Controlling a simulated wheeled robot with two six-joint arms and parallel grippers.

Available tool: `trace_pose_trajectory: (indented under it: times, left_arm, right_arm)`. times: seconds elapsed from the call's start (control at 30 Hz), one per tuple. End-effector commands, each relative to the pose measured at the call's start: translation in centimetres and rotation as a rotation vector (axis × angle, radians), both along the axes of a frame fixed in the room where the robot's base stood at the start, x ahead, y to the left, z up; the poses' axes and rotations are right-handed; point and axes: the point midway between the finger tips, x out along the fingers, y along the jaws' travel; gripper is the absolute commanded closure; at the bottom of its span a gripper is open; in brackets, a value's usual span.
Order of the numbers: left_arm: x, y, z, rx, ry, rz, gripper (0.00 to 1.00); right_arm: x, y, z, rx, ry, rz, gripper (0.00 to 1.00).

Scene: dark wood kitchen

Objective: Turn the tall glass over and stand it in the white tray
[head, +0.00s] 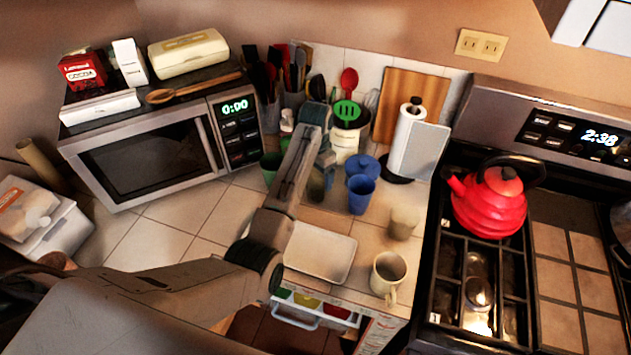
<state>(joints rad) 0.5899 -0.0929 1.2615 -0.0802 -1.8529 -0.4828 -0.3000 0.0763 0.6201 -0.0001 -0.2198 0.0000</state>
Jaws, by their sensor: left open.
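My left arm reaches in from the left, across the counter. Its gripper (322,172) is open over the back of the counter, just above a dark greenish glass (316,188). That glass stands below the fingers and is partly hidden by them; I cannot tell whether they touch it or which end is up. It seems to be the tall glass, but this is not certain. The white tray (335,262) lies near the counter's front edge, partly covered on its left by my arm. Its visible part is empty. My right gripper is out of view.
A blue cup (362,195), a blue pot (361,163), a beige cup (404,222) and a mug (388,274) stand right of the gripper. A green cup (271,169) is left. The microwave (150,160) and stove with red kettle (489,203) flank the counter.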

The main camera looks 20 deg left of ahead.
Motion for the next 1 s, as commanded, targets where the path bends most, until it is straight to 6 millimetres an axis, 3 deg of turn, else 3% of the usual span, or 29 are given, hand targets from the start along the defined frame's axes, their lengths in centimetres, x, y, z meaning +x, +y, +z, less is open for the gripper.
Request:
trace_pose_trajectory:
  times: [0.03, 0.2, 0.43, 0.47, 0.73, 1.0]
  left_arm:
    - [-0.2, 0.1, -0.2, 0.000, 0.004, 0.000, 0.18]
    - [-0.1, 0.0, -2.3, 0.000, 0.001, 0.000, 0.18]
    - [0.0, 0.0, -2.6, 0.000, -0.001, 0.000, 0.18]
    - [0.0, 0.0, -2.6, 0.000, -0.001, 0.000, 0.20]
    - [0.0, 0.0, -2.6, 0.000, 0.000, 0.000, 0.73]
    - [0.1, 0.0, -2.5, 0.000, -0.002, 0.000, 0.75]
  right_arm:
    - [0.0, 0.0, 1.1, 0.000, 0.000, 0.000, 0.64]
    - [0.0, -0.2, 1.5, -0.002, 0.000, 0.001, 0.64]
    - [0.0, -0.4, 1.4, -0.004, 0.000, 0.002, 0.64]
    - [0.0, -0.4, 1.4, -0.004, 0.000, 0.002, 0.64]
    - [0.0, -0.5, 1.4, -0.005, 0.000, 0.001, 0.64]
    - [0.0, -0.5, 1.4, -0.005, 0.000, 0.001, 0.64]
